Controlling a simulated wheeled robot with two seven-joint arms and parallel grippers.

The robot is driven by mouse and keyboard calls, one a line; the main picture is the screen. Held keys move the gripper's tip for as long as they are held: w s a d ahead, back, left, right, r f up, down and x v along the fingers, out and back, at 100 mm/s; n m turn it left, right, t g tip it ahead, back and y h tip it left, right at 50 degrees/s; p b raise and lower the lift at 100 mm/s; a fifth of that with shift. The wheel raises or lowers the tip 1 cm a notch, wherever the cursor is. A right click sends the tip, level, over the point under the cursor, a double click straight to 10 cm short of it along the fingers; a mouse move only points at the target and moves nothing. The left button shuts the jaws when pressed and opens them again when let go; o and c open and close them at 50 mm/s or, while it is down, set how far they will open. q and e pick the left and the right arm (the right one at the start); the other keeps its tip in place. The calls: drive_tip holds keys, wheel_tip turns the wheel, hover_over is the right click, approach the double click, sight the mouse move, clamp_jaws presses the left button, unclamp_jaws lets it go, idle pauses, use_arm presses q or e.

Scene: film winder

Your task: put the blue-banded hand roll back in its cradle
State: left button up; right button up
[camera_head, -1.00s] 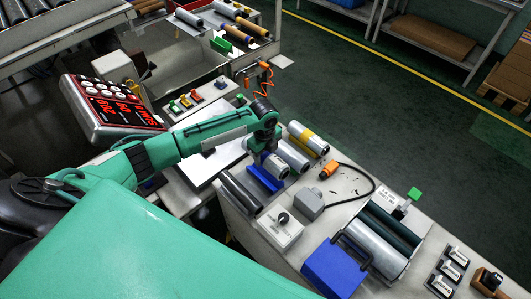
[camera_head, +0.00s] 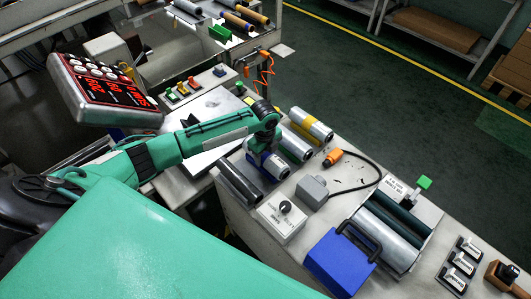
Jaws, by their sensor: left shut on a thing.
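My left gripper (camera_head: 264,152) reaches over the bench from the left and is shut on the blue-banded hand roll (camera_head: 276,166). The roll is a silvery cylinder lying slantwise, partly covered by the gripper. Blue cradle parts (camera_head: 266,178) show right under and beside it. The gripper hides much of the contact, so I cannot tell whether the roll rests fully in the cradle. My right gripper is not in view.
A green-banded roll (camera_head: 295,146) and a yellow-banded roll (camera_head: 311,124) lie just behind. A black roll (camera_head: 239,183) lies in front to the left. A knob box (camera_head: 282,216), grey block (camera_head: 312,192), orange-ended cable (camera_head: 333,157) and blue case (camera_head: 339,264) stand nearby.

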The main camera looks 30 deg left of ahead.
use_arm(q)
drive_tip(key=o, duration=1.2)
drive_tip(key=shift+o, duration=0.2)
wheel_tip(320, 180, up, 14)
drive_tip(key=shift+s, duration=0.15)
drive_tip(key=shift+f, duration=0.15)
